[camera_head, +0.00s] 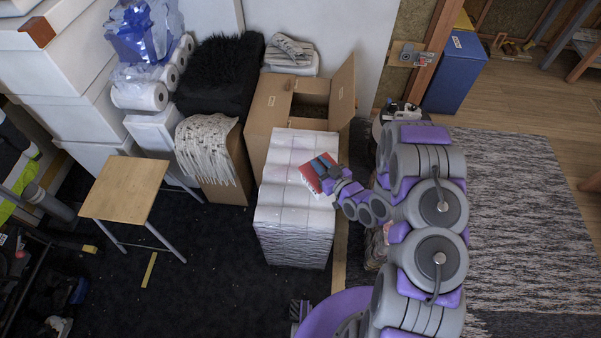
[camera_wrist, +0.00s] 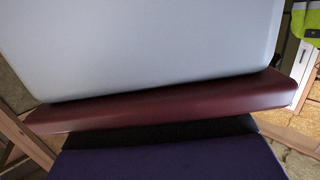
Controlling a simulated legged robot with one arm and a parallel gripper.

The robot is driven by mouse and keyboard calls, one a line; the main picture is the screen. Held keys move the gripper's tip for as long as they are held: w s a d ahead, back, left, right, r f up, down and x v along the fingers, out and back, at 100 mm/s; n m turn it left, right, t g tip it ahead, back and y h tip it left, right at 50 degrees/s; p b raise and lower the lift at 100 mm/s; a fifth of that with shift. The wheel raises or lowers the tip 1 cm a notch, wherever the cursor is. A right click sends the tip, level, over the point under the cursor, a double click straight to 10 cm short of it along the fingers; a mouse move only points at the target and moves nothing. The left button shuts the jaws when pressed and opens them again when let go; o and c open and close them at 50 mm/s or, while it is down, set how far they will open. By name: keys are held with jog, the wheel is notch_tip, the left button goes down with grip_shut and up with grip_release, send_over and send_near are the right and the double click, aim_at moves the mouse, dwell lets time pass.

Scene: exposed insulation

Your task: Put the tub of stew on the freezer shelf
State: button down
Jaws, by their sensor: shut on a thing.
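My gripper (camera_head: 323,167) is shut on a red and whitish thing, which I take to be the tub of stew (camera_head: 309,179). In the head view the tub appears over the top of a white wrapped stack, and I cannot tell whether they touch. In the wrist view the tub's dark red part (camera_wrist: 170,104) runs across the picture, with a large pale grey surface above it. A black and purple part of my gripper lies below it. The tub's contents are hidden. I cannot make out a freezer shelf in either view.
The white wrapped stack (camera_head: 290,222) stands before an open cardboard box (camera_head: 262,120). A small wooden-topped table (camera_head: 125,190), paper rolls (camera_head: 140,97) and a black furry box (camera_head: 218,75) are to the left. A blue bin (camera_head: 456,72) and a grey rug (camera_head: 525,220) are to the right.

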aim_at(307, 180)
jog(key=shift+n+g+y, duration=0.4)
jog(key=shift+n, duration=0.1)
jog(key=s+a+f, duration=0.4)
jog(key=shift+s+f, duration=0.1)
jog(key=shift+s, duration=0.05)
jog(key=w+a+f+b, duration=0.2)
jog(key=w, duration=0.5)
jog(key=w+a+f+b, duration=0.2)
jog(key=w+f, duration=0.1)
jog(key=w, duration=0.4)
jog(key=shift+w+a+f, duration=0.2)
jog(key=shift+w, duration=0.2)
jog(key=shift+f, duration=0.1)
jog(key=c, duration=1.1)
grip_release()
